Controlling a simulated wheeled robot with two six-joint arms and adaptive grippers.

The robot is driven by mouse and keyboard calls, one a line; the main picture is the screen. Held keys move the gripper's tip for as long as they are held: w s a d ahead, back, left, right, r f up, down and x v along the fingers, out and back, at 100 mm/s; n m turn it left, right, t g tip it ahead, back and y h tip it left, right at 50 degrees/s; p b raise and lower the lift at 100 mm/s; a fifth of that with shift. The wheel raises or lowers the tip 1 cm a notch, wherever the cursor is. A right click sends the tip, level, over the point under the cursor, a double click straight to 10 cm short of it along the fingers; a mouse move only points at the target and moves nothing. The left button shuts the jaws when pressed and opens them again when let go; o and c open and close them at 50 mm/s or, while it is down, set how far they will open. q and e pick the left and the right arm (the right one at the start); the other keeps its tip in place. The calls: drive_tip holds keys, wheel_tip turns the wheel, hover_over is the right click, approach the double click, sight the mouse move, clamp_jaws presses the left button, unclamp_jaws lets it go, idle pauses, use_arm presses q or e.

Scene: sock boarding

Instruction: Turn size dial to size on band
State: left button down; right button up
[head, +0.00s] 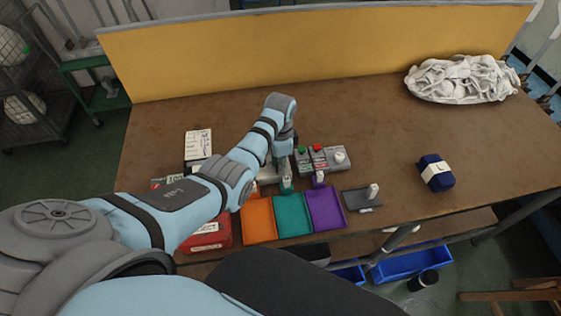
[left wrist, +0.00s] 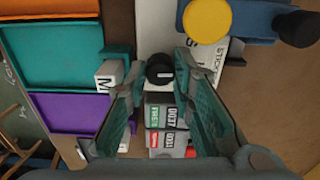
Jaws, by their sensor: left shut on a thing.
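The size dial shows in the left wrist view as a black round knob (left wrist: 160,72) with a short white mark, on a pale base. My left gripper (left wrist: 160,68) has a finger on each side of the knob and is shut on it. In the head view my left gripper (head: 285,180) reaches down behind the trays and hides the dial. A navy sock bundle (head: 435,178) with a white band (head: 437,172) lies at the right of the table; the band's print is too small to read. My right gripper is not in view.
Orange (head: 258,219), teal (head: 292,216) and purple (head: 326,209) trays line the front edge. Grey boxes with green and red buttons (head: 316,148) stand right of the gripper. A dark plate with a white post (head: 373,190) lies nearby. A white sock heap (head: 462,80) lies back right.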

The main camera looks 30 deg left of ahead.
use_arm(q)
drive_tip(key=shift+r+n+p, duration=0.15)
drive_tip(key=shift+n+p, duration=0.45)
drive_tip(key=shift+n, duration=0.3)
drive_tip(key=shift+n+p, duration=0.6)
drive_tip(key=shift+n, duration=0.6)
drive_tip(key=shift+n+p, duration=0.6)
drive_tip(key=shift+n, duration=1.6)
drive_tip(key=c, duration=1.4)
unclamp_jaws()
drive_tip(key=shift+o, duration=0.2)
